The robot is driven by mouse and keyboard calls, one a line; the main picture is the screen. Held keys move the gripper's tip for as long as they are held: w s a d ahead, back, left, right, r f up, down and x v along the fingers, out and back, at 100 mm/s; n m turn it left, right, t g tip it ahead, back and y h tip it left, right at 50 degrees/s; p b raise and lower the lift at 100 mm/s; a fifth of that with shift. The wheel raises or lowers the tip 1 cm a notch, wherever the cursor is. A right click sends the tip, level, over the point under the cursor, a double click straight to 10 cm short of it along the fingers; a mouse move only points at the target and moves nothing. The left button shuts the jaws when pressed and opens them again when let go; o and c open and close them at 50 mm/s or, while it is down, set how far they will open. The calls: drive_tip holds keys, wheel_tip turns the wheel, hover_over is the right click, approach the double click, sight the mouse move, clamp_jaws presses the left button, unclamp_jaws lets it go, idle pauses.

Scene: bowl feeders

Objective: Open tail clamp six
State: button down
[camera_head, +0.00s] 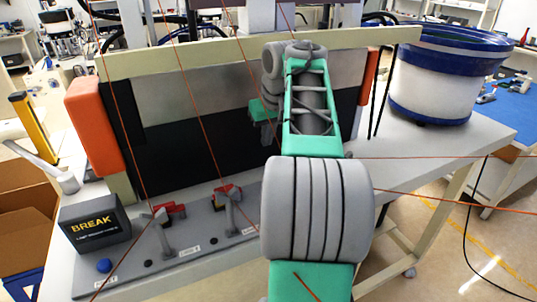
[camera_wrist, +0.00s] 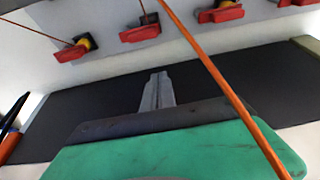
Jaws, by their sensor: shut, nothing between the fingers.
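Red-handled clamps stand in a row on the grey panel. In the head view, one red clamp (camera_head: 172,211) is at the left and another (camera_head: 228,192) is closer to my arm. Each has a grey lever in front. The wrist view shows several red clamps along the top, including a left one (camera_wrist: 74,51), a middle one (camera_wrist: 140,30) and a right one (camera_wrist: 221,12). Their labels are too small to read, so I cannot tell which is clamp six. My gripper (camera_wrist: 157,88) is shut and empty, apart from the clamps. My arm hides part of the row in the head view.
A black box marked BREAK (camera_head: 93,227) and a blue button (camera_head: 104,265) are at the front left. An orange block (camera_head: 95,125) stands at the left end of the black board. A blue-and-white bowl feeder (camera_head: 440,85) is at the right. Thin orange lines cross both views.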

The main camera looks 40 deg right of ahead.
drive_tip(key=x, duration=0.9)
drive_tip(key=shift+b, duration=0.4)
drive_tip(key=s, duration=0.1)
drive_tip(key=s+a, duration=0.1)
drive_tip(key=s, duration=0.1)
drive_tip(key=shift+s, duration=0.3)
drive_tip(key=shift+s+f, duration=0.1)
drive_tip(key=shift+s+p, duration=0.15)
drive_tip(key=shift+p, duration=0.2)
